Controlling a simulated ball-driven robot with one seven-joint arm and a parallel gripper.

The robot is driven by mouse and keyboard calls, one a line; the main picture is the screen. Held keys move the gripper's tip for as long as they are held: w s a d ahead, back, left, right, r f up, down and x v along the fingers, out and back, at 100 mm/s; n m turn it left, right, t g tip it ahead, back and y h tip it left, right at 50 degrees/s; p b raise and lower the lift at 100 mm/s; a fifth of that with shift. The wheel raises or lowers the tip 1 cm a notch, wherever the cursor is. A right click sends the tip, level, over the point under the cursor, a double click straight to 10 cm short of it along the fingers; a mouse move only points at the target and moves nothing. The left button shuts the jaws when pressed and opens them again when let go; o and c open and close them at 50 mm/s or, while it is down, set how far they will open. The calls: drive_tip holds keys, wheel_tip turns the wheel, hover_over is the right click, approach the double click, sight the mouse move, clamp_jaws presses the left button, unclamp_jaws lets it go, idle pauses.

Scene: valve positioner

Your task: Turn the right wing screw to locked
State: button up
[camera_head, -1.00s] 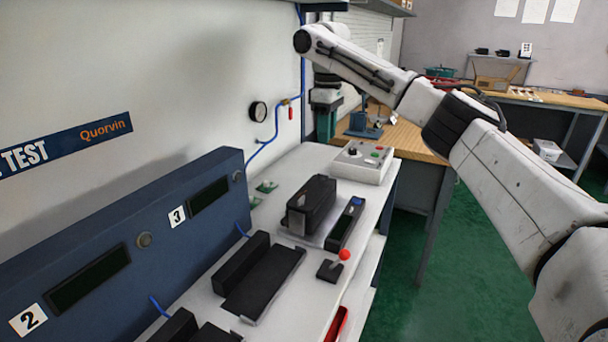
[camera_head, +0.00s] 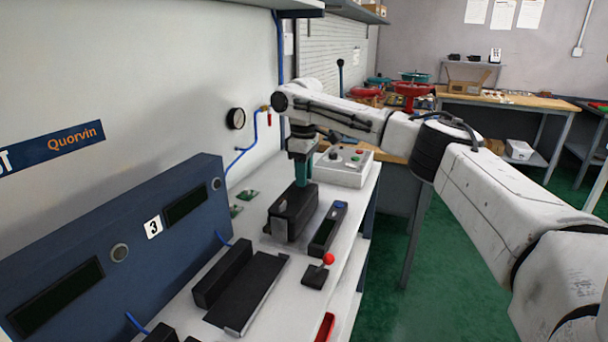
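The black valve positioner (camera_head: 290,217) stands on the white bench (camera_head: 262,235), in the middle of the camera_head view. The wing screws are too small or hidden to make out; I cannot tell the right one's position. My gripper (camera_head: 302,182) points straight down with its green fingers at the far top edge of the positioner. I cannot tell whether the fingers touch the positioner or hold anything. The gap between the fingers does not show.
A flat black device with a blue button (camera_head: 328,228) lies just right of the positioner. A red-knobbed joystick (camera_head: 316,274) is nearer. A grey control box (camera_head: 344,166) stands behind. The blue test panel (camera_head: 120,255) runs along the left.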

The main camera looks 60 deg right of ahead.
drive_tip(key=shift+c, duration=0.5)
clamp_jaws()
